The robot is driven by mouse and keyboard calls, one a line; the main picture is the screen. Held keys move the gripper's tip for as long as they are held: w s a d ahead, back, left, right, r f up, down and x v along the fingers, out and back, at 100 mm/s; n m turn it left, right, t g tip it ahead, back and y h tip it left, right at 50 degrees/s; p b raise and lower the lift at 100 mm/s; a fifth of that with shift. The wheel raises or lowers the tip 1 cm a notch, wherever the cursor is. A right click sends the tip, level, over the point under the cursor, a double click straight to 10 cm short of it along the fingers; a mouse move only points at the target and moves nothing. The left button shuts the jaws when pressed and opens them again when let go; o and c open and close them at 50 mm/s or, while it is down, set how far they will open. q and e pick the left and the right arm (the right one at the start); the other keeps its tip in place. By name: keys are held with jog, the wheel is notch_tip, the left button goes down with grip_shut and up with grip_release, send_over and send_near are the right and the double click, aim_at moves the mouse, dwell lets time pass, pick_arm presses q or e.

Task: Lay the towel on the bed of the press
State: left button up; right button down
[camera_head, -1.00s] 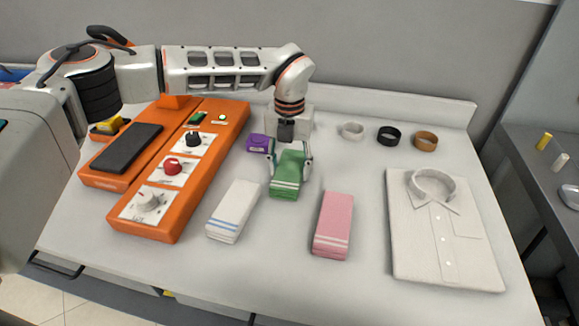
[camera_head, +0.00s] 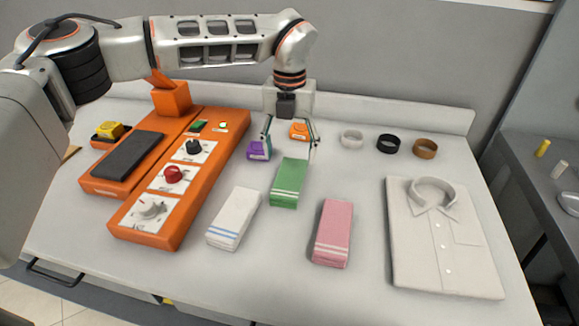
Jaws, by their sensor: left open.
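Three folded towels lie on the white counter: a white one with blue stripes (camera_head: 234,219), a green one with pale stripes (camera_head: 290,183) and a pink one with pale stripes (camera_head: 333,232). The orange press (camera_head: 212,170) stands left of them, with a dark flat pad (camera_head: 127,155) at its left and a panel of knobs; the pad is bare. My left gripper (camera_head: 290,150) is open and empty, pointing down above the far end of the green towel, its fingers spread to either side. My right gripper is not in view.
A purple block (camera_head: 258,150) and an orange block (camera_head: 299,131) sit near the left gripper. A yellow block (camera_head: 109,130) is behind the pad. White, black (camera_head: 388,143) and brown rings lie at the back right. A folded shirt (camera_head: 445,240) covers the right side.

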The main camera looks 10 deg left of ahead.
pick_arm(q)
notch_tip(320, 180, up, 4)
jog(key=shift+f, duration=0.15)
jog(key=shift+o, duration=0.5)
jog(key=b, duration=0.2)
send_over(291, 173)
jog(key=f, duration=0.4)
jog(key=shift+s+d+f, duration=0.15)
jog(key=shift+s+d, duration=0.1)
jog(key=shift+s, duration=0.1)
jog(key=shift+w+f, duration=0.2)
jog(key=shift+f, duration=0.15)
jog(key=shift+s+a+f, duration=0.1)
jog(key=shift+f, duration=0.75)
jog(key=f, duration=0.5)
jog(key=shift+w+a+f+b, duration=0.2)
jog(key=shift+w+b, duration=0.1)
jog(key=shift+b, duration=0.1)
jog(key=shift+r, duration=0.15)
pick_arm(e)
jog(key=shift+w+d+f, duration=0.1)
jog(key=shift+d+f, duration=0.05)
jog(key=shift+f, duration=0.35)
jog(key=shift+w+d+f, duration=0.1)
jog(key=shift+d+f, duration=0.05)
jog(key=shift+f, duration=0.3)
